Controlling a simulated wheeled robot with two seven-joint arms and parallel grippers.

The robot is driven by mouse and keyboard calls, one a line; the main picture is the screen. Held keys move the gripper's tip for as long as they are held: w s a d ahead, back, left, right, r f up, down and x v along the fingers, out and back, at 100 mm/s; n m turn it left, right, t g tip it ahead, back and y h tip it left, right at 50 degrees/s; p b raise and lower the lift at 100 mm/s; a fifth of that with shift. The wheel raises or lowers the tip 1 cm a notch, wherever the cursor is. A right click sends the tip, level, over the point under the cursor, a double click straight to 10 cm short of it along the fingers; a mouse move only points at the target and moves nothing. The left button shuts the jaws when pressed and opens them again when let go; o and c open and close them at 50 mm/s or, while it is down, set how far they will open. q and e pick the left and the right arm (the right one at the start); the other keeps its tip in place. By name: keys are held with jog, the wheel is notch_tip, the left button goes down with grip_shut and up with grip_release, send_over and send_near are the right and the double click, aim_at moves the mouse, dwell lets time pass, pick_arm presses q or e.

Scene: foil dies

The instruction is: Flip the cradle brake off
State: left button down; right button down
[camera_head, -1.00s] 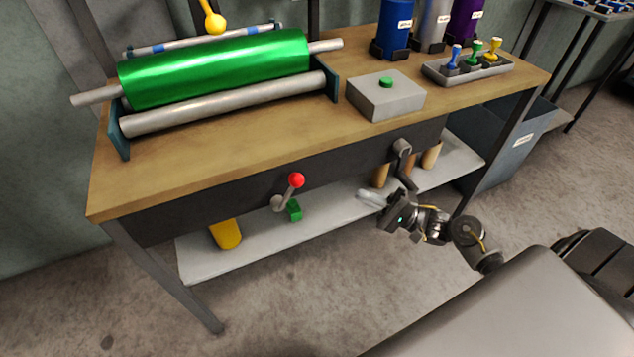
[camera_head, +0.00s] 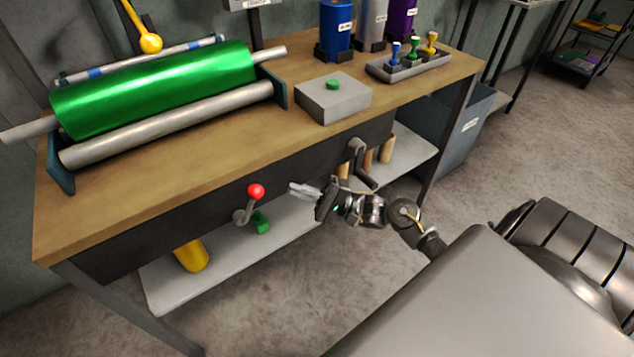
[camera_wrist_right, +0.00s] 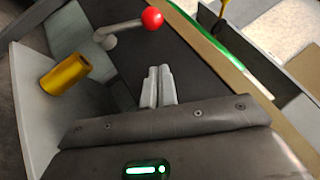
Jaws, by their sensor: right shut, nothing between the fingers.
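A lever with a red ball knob (camera_head: 256,191) and a grey arm (camera_head: 243,213) is mounted on the dark front panel of the workbench. The lever points up and to the right. In the right wrist view, the red knob (camera_wrist_right: 152,18) shows near the top, beyond my fingertips. My right gripper (camera_head: 293,188) is shut and empty, just right of the red knob and apart from it. In the right wrist view my right gripper's fingers (camera_wrist_right: 158,72) lie side by side. My left gripper is not in view.
A green roll (camera_head: 155,90) lies on rollers on the bench top (camera_head: 200,140). A grey box with a green button (camera_head: 333,84) stands right of it. A dark crank handle (camera_head: 358,155) sticks out near my right wrist. A yellow cylinder (camera_head: 190,255) is on the lower shelf (camera_head: 165,290).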

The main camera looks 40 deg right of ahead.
aim_at(250, 205)
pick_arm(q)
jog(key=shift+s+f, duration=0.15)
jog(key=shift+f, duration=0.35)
pick_arm(e)
jog(key=a+r, duration=0.1)
jog(key=a, duration=0.2)
jog(key=w+a+r, duration=0.1)
jog(key=a, duration=0.1)
jog(key=shift+a+r, duration=0.2)
jog(key=shift+r, duration=0.15)
pick_arm(q)
jog(key=shift+p, duration=0.45)
pick_arm(e)
jog(key=shift+r, duration=0.1)
